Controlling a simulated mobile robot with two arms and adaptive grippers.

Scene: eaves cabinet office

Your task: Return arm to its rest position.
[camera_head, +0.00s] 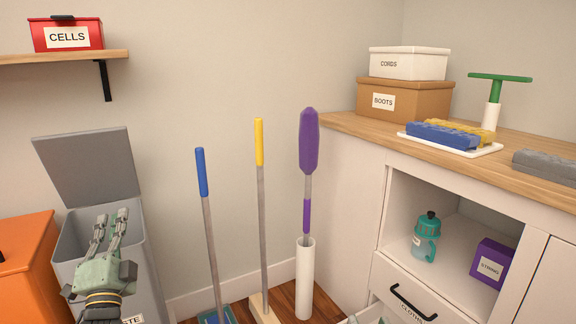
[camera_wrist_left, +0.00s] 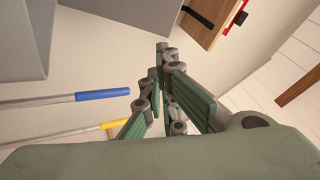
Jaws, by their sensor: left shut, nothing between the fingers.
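My left gripper (camera_head: 110,232) shows at the lower left of the head view, its fingers pointing up in front of the open grey waste bin (camera_head: 152,262). The fingers are shut with nothing between them. In the left wrist view the fingers of the left gripper (camera_wrist_left: 163,62) come together at their tips, and they hold nothing. My right gripper does not show in either view.
The bin's grey lid (camera_head: 88,165) stands raised behind the gripper. An orange box (camera_head: 28,262) is at its left. A blue-handled tool (camera_head: 203,180), a yellow-handled tool (camera_head: 260,150) and a purple duster (camera_head: 309,142) stand right of the bin. A white cabinet (camera_head: 345,190) is farther right.

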